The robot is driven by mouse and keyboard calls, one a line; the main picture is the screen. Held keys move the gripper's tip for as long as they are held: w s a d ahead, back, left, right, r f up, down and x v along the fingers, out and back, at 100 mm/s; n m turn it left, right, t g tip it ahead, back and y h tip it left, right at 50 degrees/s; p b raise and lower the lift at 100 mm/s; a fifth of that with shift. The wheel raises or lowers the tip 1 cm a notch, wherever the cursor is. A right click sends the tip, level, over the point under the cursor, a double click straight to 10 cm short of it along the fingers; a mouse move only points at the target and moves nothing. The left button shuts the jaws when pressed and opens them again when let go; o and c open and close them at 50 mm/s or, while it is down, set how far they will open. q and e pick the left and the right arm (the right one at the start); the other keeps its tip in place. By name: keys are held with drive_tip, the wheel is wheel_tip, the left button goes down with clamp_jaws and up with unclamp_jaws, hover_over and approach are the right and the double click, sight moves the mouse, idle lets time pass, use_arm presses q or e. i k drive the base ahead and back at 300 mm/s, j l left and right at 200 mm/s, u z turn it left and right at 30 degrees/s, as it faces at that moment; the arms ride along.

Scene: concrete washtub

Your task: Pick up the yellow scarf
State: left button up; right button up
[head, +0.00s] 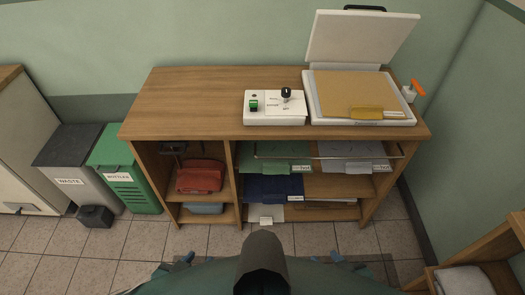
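I see no thing that is clearly a yellow scarf. The nearest match is a small flat yellow piece (374,113) at the front edge of a tan sheet (345,90), which lies on the white base of an open lidded device (312,112) at the right of the wooden cabinet top. I cannot tell whether the yellow piece is cloth. My two grippers are not recognisable in the head view. Only parts of my own body show along the bottom edge.
The wooden cabinet (195,105) carries a white control box (275,118) with a green switch and black knob. Its shelves hold a red object (200,177) and several folders (275,188). Grey (70,165) and green (120,175) bins stand left. A wooden shelf (490,250) is lower right.

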sight(353, 94)
drive_tip(key=z, duration=1.45)
drive_tip(key=i+j+z, duration=0.2)
drive_tip(key=z, duration=0.2)
drive_tip(key=i+j+z, duration=0.15)
drive_tip(key=j+z, duration=0.25)
drive_tip(key=l, duration=0.1)
